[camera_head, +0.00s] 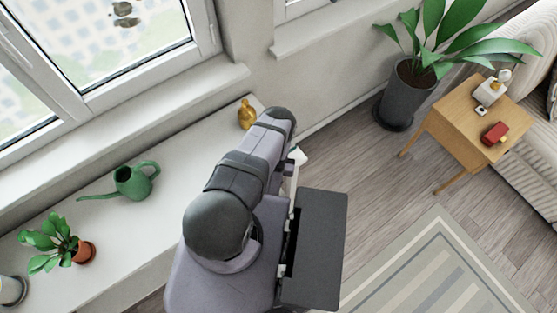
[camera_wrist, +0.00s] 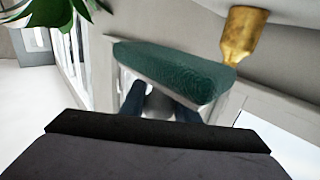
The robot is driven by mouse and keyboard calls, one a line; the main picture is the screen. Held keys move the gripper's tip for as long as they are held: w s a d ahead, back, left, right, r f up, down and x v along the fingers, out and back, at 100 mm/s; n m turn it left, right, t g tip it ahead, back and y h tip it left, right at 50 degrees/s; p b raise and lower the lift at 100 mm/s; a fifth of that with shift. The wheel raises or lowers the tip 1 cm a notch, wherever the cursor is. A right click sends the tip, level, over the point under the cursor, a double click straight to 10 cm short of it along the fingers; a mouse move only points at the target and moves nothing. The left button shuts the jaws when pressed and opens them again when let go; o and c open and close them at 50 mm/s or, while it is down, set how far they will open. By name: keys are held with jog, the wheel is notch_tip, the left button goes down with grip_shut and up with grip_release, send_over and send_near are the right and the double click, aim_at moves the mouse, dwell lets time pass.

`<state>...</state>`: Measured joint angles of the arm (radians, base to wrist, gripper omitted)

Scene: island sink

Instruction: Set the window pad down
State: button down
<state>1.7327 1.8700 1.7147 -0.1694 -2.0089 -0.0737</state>
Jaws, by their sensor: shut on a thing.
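The window pad (camera_wrist: 175,68) is a block with a dark green textured face and a pale grey layer beside it. In the wrist view it lies across the ends of my gripper's dark fingers (camera_wrist: 160,100), and my gripper is shut on it. A grey rounded part shows between the fingers. In the head view my own arm hides the gripper and most of the pad; only a small pale edge shows beside the arm. I cannot tell whether the pad touches any surface.
A gold bottle (camera_head: 246,114) stands on the white sill (camera_head: 175,205) close to my arm; it also appears near the pad in the wrist view (camera_wrist: 241,36). A green watering can (camera_head: 134,181) and potted plant (camera_head: 62,243) stand further left. A side table (camera_head: 455,115) is at right.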

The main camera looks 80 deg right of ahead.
jog(key=shift+w, duration=0.1)
notch_tip(320, 180, down, 3)
jog(key=b, duration=0.3)
jog(key=shift+f, duration=2.4)
jog(key=shift+b, duration=0.3)
jog(key=shift+f, duration=0.15)
jog(key=c, duration=1.4)
grip_release()
jog(key=shift+o, duration=0.2)
